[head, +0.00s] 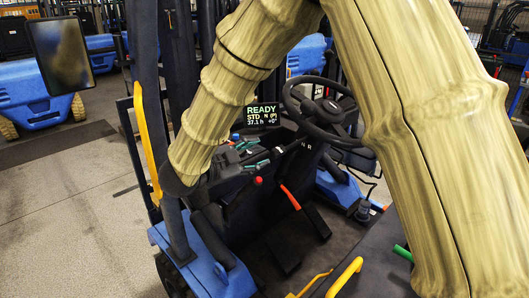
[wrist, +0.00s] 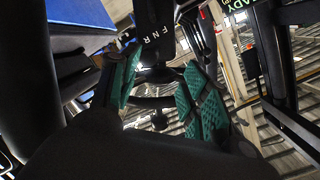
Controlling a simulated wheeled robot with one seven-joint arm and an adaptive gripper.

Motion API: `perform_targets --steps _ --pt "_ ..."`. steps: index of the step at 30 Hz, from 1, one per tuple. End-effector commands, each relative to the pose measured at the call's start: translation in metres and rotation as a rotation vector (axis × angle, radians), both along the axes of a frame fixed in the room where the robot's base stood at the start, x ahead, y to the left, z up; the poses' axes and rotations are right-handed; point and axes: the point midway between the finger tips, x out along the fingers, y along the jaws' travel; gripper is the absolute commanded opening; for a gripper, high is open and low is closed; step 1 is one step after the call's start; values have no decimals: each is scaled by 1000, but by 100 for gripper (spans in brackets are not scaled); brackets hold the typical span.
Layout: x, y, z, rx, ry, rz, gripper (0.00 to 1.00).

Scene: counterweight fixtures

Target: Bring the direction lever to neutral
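In the head view, the forklift's display (head: 263,115) reads READY, STD, N (P). The steering wheel (head: 322,110) stands right of it, and part of a white N R marking shows on the dark column housing (head: 306,146) below the wheel. In the wrist view, that housing (wrist: 156,34) carries the letters F N R. My gripper (wrist: 160,88) is open, its teal pads apart on either side of the picture's middle, below the letters. In the head view my gripper (head: 250,156) is left of the column. I cannot make out the direction lever clearly in either view.
A lever with a red knob (head: 258,181) and an orange-red lever (head: 290,197) stand near my gripper. The cab's dark mast post (head: 143,75) and yellow grab bar (head: 147,140) are on the left. The floor (head: 65,220) is free beyond the truck's left side.

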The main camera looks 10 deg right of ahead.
Motion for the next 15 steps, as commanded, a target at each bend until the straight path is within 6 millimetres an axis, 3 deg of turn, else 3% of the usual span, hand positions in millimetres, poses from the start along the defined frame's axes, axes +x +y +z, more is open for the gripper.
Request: perform_targets --steps 6,15 --pt "-14 20 4 1 0 1 46" --pt "-19 25 5 1 2 0 46"
